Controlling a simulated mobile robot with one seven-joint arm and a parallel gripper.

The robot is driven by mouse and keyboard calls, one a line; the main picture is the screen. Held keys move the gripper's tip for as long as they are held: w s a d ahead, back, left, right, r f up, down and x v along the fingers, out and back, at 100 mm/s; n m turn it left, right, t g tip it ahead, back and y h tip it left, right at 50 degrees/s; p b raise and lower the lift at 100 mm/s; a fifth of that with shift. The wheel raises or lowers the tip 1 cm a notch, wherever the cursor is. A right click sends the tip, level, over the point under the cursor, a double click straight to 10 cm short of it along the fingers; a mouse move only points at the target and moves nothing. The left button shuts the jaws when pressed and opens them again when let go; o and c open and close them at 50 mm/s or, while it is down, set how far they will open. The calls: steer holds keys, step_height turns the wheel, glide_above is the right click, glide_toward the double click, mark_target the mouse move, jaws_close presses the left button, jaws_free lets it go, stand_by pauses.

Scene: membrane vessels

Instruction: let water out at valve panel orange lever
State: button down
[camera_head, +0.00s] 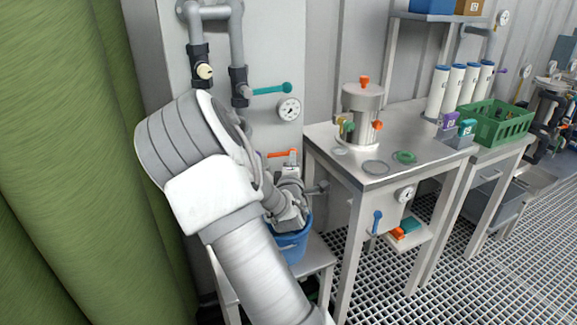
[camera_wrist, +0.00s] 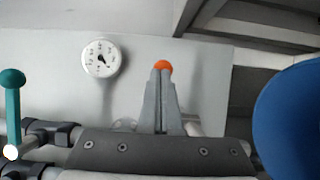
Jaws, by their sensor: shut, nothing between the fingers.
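The orange lever (camera_head: 280,154) is on the valve panel (camera_head: 270,65), low down, lying roughly level in the head view. In the wrist view its orange rounded end (camera_wrist: 163,66) shows just past my fingertips; the rest of it is hidden behind the fingers. My gripper (camera_head: 292,178) is at the panel just below and in front of the lever. In the wrist view its two fingers (camera_wrist: 160,78) are together with nothing between them. I cannot tell whether the fingertips touch the lever. A blue bucket (camera_head: 292,250) stands below my gripper and also shows in the wrist view (camera_wrist: 288,120).
A teal lever (camera_head: 272,89) and a gauge (camera_head: 289,109) sit higher on the panel. A steel table (camera_head: 350,170) with a metal vessel (camera_head: 361,115) stands close on the right. A green curtain (camera_head: 60,160) hangs on the left. Grating floor (camera_head: 400,290) lies open at front right.

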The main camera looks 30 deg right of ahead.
steer(key=shift+w+d+r+n+t+y+b, duration=0.25)
steer(key=shift+w+d+n+t+y+b, duration=0.3)
steer(key=shift+w+d+y+b, duration=0.35)
steer(key=shift+w+a, duration=0.15)
stand_by(0.4)
